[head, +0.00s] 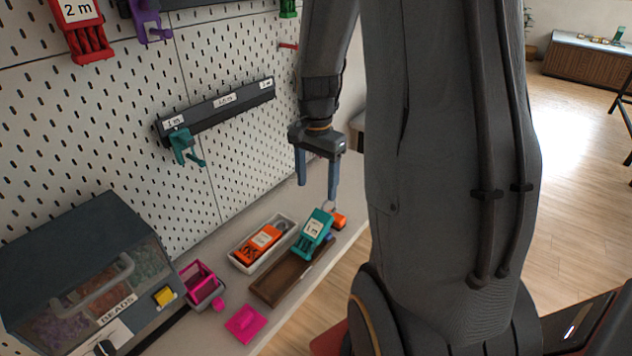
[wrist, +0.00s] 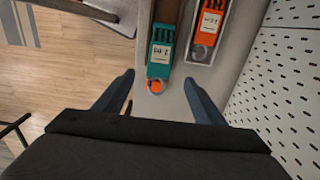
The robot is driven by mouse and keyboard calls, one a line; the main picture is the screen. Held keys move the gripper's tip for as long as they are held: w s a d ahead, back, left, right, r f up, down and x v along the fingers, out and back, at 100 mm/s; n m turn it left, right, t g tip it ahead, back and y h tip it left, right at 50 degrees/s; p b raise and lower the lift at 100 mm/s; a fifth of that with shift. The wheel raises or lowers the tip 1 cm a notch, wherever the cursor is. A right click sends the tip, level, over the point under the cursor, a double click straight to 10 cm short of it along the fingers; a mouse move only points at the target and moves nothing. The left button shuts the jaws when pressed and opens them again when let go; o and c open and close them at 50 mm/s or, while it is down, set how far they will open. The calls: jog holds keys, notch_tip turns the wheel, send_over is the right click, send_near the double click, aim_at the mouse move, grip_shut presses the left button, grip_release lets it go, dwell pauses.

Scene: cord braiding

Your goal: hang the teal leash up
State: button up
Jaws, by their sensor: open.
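The teal leash (head: 314,231), with a white "1 m" label and a metal ring at its end, lies over the far end of a brown wooden tray. It also shows in the wrist view (wrist: 160,58), ring toward me. My gripper (head: 317,192) is open and empty above the ring end, with blue-grey fingers pointing down. In the wrist view the leash lies ahead of and between the fingertips (wrist: 158,78), apart from them. A dark hook rail (head: 222,108) with length labels is on the pegboard; a teal hook (head: 184,147) hangs under its "1 m" label.
An orange leash (head: 261,243) lies in a white tray left of the brown tray (head: 270,289). An orange piece (head: 339,218) sits by the teal leash's ring. A bead box (head: 85,275), a pink bin (head: 200,283) and a pink lid (head: 245,323) stand nearer on the bench.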

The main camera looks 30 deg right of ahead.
jog(key=s+a+r+n, duration=0.1)
jog(key=s+a+n, duration=0.3)
jog(key=a+n, duration=0.3)
jog(key=s+a+r+n+t, duration=0.1)
jog(key=s+a+n, duration=0.3)
jog(key=a+n, duration=0.3)
jog(key=shift+s+a+r, duration=0.35)
jog(key=shift+a+r, duration=0.05)
jog(key=shift+a, duration=0.5)
jog(key=shift+f, duration=0.2)
